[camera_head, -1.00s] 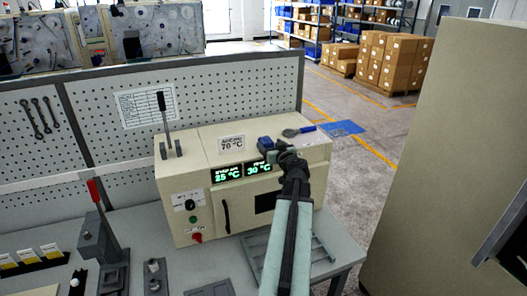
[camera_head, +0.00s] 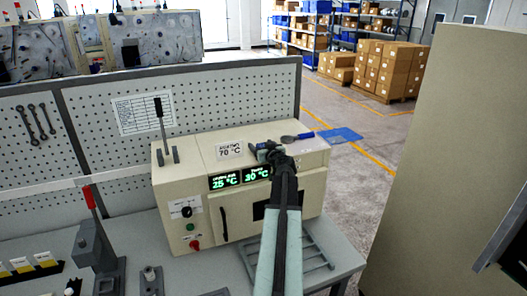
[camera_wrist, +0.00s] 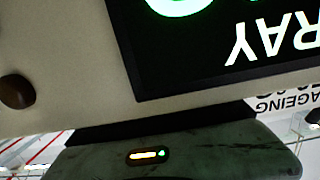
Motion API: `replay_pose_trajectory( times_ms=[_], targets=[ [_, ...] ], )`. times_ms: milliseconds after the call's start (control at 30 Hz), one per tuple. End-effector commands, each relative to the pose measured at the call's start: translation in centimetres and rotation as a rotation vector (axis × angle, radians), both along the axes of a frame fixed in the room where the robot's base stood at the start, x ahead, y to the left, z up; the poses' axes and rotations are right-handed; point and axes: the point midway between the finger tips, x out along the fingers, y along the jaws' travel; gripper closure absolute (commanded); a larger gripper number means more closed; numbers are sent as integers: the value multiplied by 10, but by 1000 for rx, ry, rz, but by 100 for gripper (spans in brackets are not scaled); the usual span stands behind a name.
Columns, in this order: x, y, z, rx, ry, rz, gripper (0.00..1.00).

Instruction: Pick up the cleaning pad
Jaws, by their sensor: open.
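A small blue block (camera_head: 264,145), which may be the cleaning pad, sits on top of the beige ageing oven (camera_head: 200,150) near its front edge. It is mostly hidden behind my gripper (camera_head: 262,153). My gripper is open at the oven's upper front edge, just above the green displays. I cannot tell whether it touches the block. In the wrist view the dark gripper body (camera_wrist: 180,155) lies close to the black display (camera_wrist: 215,50); the block cannot be made out there.
A blue-handled tool with a grey head (camera_head: 290,139) lies on the oven top, right of my gripper. A grey rack (camera_head: 315,255) lies on the bench below.

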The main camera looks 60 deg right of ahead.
Motion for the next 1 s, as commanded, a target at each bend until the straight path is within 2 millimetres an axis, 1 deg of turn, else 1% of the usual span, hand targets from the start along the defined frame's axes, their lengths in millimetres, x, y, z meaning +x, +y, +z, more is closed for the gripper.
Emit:
replay_pose_trajectory(
  times_ms=[100,167,200,267,300,333,567,667,867,967,1000],
  targets=[
    [-1,1,0,0,0,0,29],
    [-1,1,0,0,0,0,46],
    [-1,1,0,0,0,0,57],
    [-1,1,0,0,0,1,74],
    [0,1,0,0,0,1,85],
    [0,1,0,0,0,1,93],
    [0,2,1,0,0,1,94],
    [1,2,5,0,0,2,94],
    [4,5,26,0,0,7,94],
    [7,7,44,0,0,12,94],
    [6,15,42,0,0,14,94]
  ],
)
